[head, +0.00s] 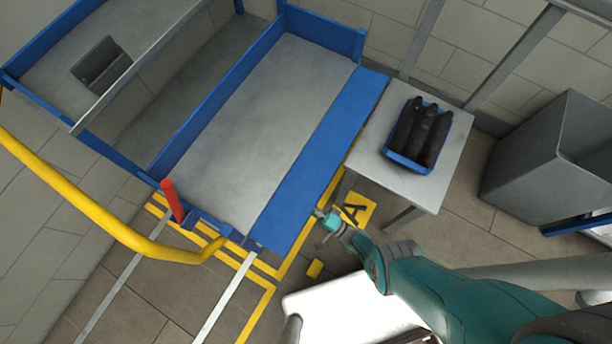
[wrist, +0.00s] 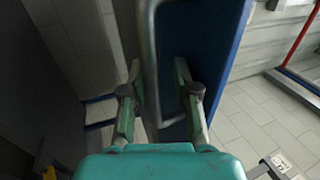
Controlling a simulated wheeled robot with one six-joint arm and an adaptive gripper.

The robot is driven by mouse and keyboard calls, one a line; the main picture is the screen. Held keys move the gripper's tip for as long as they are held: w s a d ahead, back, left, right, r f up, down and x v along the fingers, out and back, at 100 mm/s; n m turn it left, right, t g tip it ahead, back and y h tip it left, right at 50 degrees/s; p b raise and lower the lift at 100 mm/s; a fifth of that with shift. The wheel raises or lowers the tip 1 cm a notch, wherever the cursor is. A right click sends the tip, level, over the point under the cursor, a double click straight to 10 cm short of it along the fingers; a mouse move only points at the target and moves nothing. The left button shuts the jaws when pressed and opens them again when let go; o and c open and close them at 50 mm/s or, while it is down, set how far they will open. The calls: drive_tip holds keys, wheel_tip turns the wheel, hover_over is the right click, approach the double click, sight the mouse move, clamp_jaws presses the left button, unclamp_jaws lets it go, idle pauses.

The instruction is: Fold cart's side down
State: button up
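The cart (head: 230,130) has a blue frame and a grey bed in the head view. Its side (head: 318,165) is a long blue panel along the bed's right edge; I cannot tell its exact tilt. The panel shows in the wrist view (wrist: 220,50) with a grey bar handle (wrist: 149,45) beside it. My gripper (head: 327,220) is at the near outer part of the panel. In the wrist view my gripper's fingers (wrist: 159,75) are apart, one on each side of the bar, with a gap visible. The fingertips are hard to make out in the head view.
A small grey table (head: 455,130) with a blue tray (head: 407,165) of dark bottles stands close to the panel's right. A grey bin (head: 545,150) is farther right. Yellow lines mark the floor.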

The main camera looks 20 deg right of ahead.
drive_tip(key=shift+r, duration=0.3)
idle(0.5)
drive_tip(key=shift+r, duration=4.75)
drive_tip(key=shift+f+v, duration=0.15)
drive_tip(key=shift+v, duration=2.95)
drive_tip(key=shift+f+v, duration=0.1)
drive_tip(key=shift+v, duration=3.05)
drive_tip(key=shift+w+a, duration=0.1)
